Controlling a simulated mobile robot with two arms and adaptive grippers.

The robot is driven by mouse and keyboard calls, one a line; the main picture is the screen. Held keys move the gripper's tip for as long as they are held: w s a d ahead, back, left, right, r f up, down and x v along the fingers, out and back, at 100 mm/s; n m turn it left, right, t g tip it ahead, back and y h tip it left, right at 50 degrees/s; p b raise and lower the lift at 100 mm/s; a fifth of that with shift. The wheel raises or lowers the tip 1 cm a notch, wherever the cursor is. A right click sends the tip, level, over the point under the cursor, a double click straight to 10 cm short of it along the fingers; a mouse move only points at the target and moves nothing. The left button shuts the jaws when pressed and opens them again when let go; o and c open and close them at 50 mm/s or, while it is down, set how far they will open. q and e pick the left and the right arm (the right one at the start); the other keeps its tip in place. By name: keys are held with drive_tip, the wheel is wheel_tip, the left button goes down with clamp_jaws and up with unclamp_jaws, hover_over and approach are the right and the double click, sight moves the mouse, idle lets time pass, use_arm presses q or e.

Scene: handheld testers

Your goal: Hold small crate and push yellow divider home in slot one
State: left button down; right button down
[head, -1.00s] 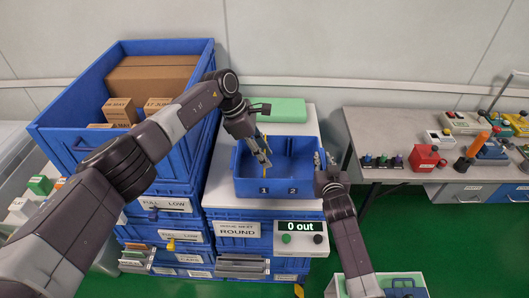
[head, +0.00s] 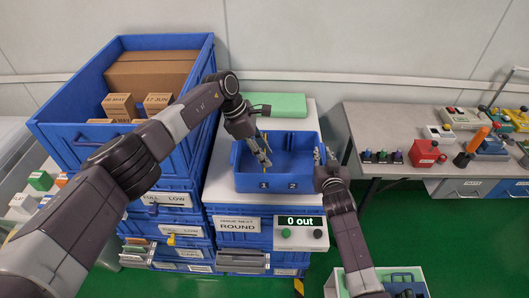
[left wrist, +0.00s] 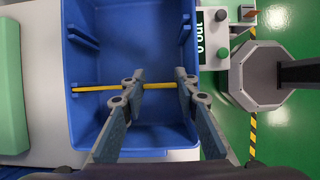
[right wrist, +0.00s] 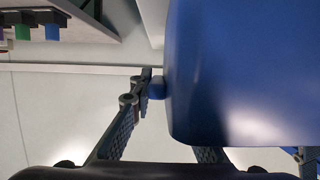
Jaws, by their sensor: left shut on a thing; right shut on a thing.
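The small blue crate (head: 305,184) stands on the white top of a stack, with slot numbers 1 and 2 on its front wall. The thin yellow divider (left wrist: 110,88) spans the crate on the slot 1 side. My left gripper (head: 264,157) reaches down into the crate and is shut on the divider, its fingers (left wrist: 158,82) at the strip's middle. Whether the divider's lower edge is fully seated is hidden. My right gripper (head: 320,160) is shut on the crate at its right wall; the right wrist view shows the crate's blue side (right wrist: 240,80) close up.
A small panel (head: 300,233) reading "0 out" is just in front of the crate. A green case (head: 280,104) lies behind it. A large blue bin of cartons (head: 60,130) stands left. A table (head: 375,125) with testers is at right, across a gap.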

use_arm(q)
drive_tip(key=c, duration=1.4)
unclamp_jaws()
drive_tip(key=v, duration=1.2)
use_arm(e)
drive_tip(key=c, duration=1.8)
unclamp_jaws()
drive_tip(key=shift+o, duration=0.2)
